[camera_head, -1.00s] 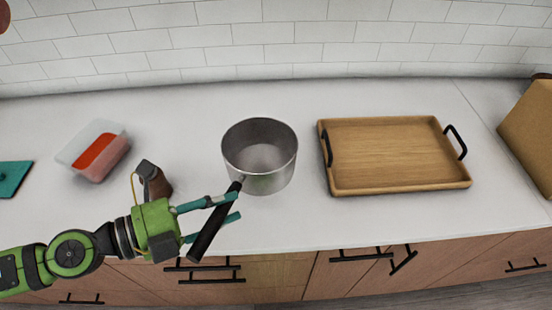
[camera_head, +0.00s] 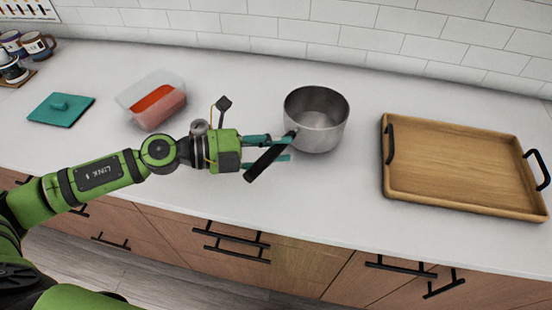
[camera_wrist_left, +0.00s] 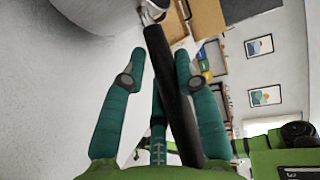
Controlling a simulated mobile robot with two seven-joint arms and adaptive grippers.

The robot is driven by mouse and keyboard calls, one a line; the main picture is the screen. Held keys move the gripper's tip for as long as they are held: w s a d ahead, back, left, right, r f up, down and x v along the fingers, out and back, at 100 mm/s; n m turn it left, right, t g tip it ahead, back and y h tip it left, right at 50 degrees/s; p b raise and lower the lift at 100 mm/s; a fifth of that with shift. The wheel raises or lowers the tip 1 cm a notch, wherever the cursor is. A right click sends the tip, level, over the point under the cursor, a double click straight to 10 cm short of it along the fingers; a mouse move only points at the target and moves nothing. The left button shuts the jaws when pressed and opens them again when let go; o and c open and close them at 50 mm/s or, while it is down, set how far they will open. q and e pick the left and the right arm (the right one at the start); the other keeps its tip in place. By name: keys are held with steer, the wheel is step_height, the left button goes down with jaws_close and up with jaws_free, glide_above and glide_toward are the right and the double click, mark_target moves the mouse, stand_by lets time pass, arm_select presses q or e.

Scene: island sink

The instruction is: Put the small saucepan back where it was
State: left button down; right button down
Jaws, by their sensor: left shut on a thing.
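The small saucepan (camera_head: 322,138) is a grey metal pot with a black handle (camera_head: 266,161), upright and empty at the counter's middle. Its handle points toward the lower left. My left gripper (camera_head: 280,148) is shut on the handle, its teal fingers on either side near the pot. In the left wrist view the handle (camera_wrist_left: 172,85) runs between the fingers, and part of the pot (camera_wrist_left: 95,12) shows at the top. I cannot tell whether the pot's base touches the counter. My right gripper is not in view.
A wooden tray (camera_head: 460,202) with black handles lies right of the saucepan, with a narrow gap. A clear container with red contents (camera_head: 153,100) stands to the left. A teal lid-like board (camera_head: 61,110) and several mugs (camera_head: 37,46) are farther left. The counter behind the saucepan is clear.

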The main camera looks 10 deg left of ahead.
arm_select(q)
steer(key=shift+f, duration=1.65)
steer(key=c, duration=1.3)
jaws_free()
steer(key=shift+f+b, duration=0.3)
steer(key=o, duration=0.4)
steer(key=shift+s, duration=0.1)
steer(key=shift+r, duration=0.2)
